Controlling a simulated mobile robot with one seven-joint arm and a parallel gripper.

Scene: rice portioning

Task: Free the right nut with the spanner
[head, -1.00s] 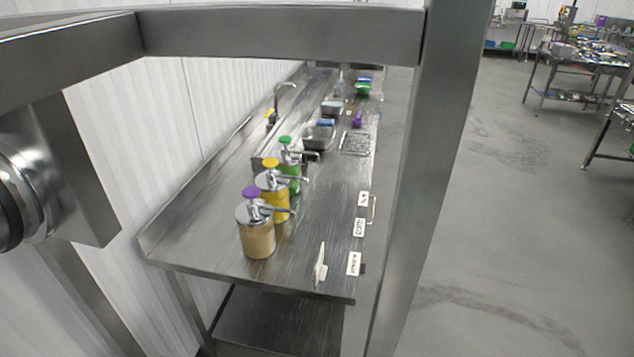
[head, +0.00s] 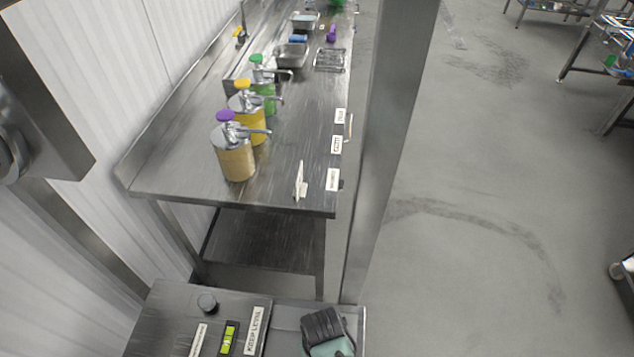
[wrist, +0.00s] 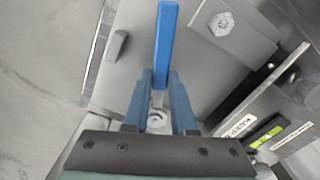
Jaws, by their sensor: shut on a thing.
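The spanner (wrist: 167,45) has a blue handle that stands between the two blue fingers of my gripper (wrist: 161,88) in the wrist view. My gripper is shut on it. A pale ring-like piece shows low between the fingers; I cannot tell whether it is the spanner's end. A hexagonal nut (wrist: 222,23) sits on a grey metal block at the upper right, apart from the spanner. I cannot tell whether it is the right nut; no second nut shows clearly. In the head view, a black and teal part of my gripper (head: 325,330) is at the bottom; its fingers are hidden.
A dark panel (head: 165,323) with a black knob (head: 207,303), a green level (head: 229,338) and a KEEP LEVEL label lies left of my gripper. Beyond it, a steel table (head: 270,190) carries several pump dispensers. Open floor (head: 470,250) lies to the right.

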